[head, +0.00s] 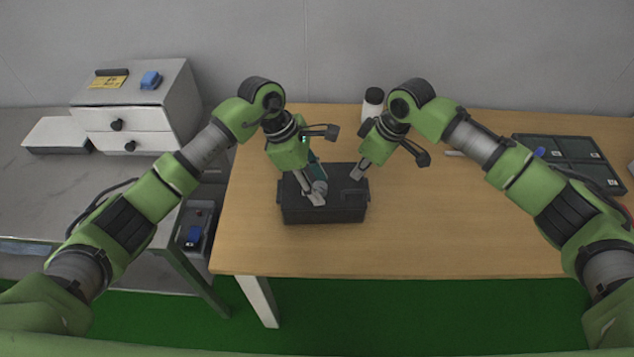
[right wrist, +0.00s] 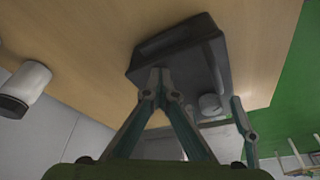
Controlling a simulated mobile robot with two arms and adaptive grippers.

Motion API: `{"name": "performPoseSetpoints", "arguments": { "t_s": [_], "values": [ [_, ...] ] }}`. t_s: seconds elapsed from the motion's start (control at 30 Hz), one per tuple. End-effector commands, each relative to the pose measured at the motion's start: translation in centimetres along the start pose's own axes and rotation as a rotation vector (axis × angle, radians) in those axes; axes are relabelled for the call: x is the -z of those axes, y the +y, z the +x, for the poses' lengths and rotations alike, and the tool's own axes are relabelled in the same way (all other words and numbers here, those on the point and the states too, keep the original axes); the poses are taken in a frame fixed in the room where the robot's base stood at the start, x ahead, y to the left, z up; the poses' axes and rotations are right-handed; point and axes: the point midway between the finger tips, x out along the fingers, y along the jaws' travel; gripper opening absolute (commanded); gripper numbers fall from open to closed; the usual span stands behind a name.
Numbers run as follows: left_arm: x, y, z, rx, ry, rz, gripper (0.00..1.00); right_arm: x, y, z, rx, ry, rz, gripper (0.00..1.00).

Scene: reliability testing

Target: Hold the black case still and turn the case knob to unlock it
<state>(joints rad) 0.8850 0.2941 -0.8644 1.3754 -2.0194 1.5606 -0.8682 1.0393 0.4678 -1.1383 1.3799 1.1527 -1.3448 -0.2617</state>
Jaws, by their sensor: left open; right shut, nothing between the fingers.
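The black case (head: 322,214) stands on the wooden table near its left front part; it also shows in the right wrist view (right wrist: 180,42). A round grey knob (head: 320,187) is on its top, and it also shows in the right wrist view (right wrist: 210,103). My left gripper (head: 317,196) is open at the knob, with its fingers around or beside it; contact cannot be told. My right gripper (head: 356,174) is shut and empty at the case's right rear part; its tips (right wrist: 160,86) overlap the case in the right wrist view, and touching cannot be told.
A white bottle with a black lid (head: 373,104) stands behind my right gripper. A dark divided tray (head: 570,160) lies at the right of the table. A white drawer unit (head: 140,120) stands at the left on a grey counter. The table's front and middle right are clear.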

Motion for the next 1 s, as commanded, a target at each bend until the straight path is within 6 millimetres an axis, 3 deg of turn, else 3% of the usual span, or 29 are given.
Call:
{"name": "performPoseSetpoints", "arguments": {
  "t_s": [0.27,0.4,0.43,0.73,1.0],
  "values": [
    [0.05,-0.01,0.26,0.000,0.000,0.000,0.41,-0.53,-0.21,0.55,0.006,-0.012,0.002,0.00],
    [0.06,-0.01,0.24,0.000,0.000,0.000,0.07,-0.53,-0.21,0.55,0.005,-0.012,0.002,0.00],
    [0.05,-0.02,0.24,0.001,0.000,0.000,0.03,-0.53,-0.20,0.55,0.005,-0.012,0.002,0.00],
    [0.06,-0.10,0.25,-0.005,0.001,-0.017,0.03,-0.55,-0.16,0.55,0.004,-0.013,0.002,0.00],
    [0.12,-0.20,0.24,-0.055,0.003,-0.134,0.03,-0.56,-0.13,0.56,0.004,-0.013,0.003,0.00]
  ]
}}
